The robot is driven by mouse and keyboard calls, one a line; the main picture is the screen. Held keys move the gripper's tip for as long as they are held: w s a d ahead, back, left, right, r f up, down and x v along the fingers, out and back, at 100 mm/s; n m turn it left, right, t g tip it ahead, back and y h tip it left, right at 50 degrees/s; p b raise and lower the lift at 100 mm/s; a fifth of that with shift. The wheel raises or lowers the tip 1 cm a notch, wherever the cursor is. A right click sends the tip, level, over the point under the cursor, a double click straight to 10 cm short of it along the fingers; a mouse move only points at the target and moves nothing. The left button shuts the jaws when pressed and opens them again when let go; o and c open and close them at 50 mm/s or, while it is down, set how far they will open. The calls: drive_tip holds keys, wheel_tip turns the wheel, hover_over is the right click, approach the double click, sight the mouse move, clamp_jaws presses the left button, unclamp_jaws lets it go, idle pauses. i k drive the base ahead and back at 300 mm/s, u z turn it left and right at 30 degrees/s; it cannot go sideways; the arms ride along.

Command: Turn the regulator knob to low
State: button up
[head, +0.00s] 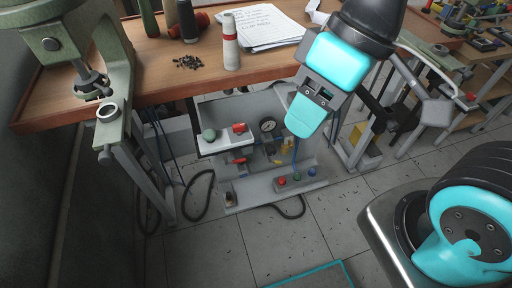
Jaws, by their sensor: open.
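A grey pneumatic panel (255,108) stands under the wooden workbench. My gripper (304,122), cyan and grey, reaches down from the upper right. It is open, appears empty, and is to the right of the gauge in the picture. It hides part of the panel's right side.
Black hoses (202,198) lie on the tiled floor at left. The workbench (150,75) overhangs the panel, carrying bottles and papers. The floor in front is mostly clear.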

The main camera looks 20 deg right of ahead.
sight(271, 150)
drive_tip(key=z, duration=2.2)
drive_tip(key=k, duration=0.8)
drive_tip(key=u, duration=1.6)
